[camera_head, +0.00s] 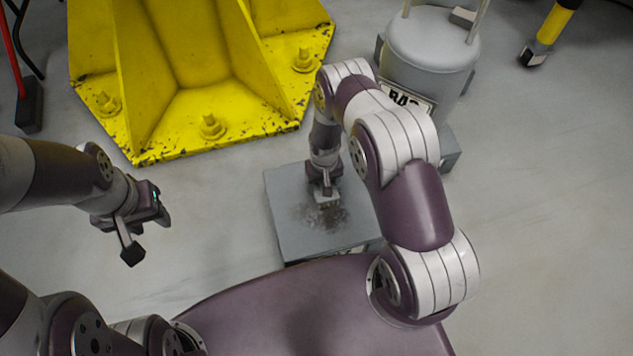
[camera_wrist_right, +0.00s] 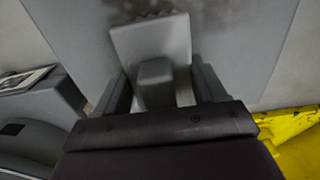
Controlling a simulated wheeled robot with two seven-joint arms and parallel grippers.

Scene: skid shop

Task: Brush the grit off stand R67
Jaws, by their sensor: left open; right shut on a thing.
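The stand (camera_head: 290,228) is a low grey block with a flat top, in front of my base. A dark, speckled patch of grit (camera_head: 332,216) lies on the middle of its top. Its front label is mostly hidden, so I cannot read it. My right gripper (camera_head: 325,190) points down over the stand, shut on a pale grey brush (camera_wrist_right: 152,42) with a jagged edge. The brush is at the grit's upper edge; I cannot tell whether it touches the top. The stand (camera_wrist_right: 245,45) also fills much of the right wrist view. My left gripper (camera_head: 147,232) is open and empty, left of the stand.
A yellow steel base (camera_head: 180,105) with large bolts stands behind, at upper left. A grey canister (camera_head: 430,55) with a partly hidden label stands behind my right arm. A yellow-and-black post (camera_head: 550,30) is at upper right. Floor right of my arm is clear.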

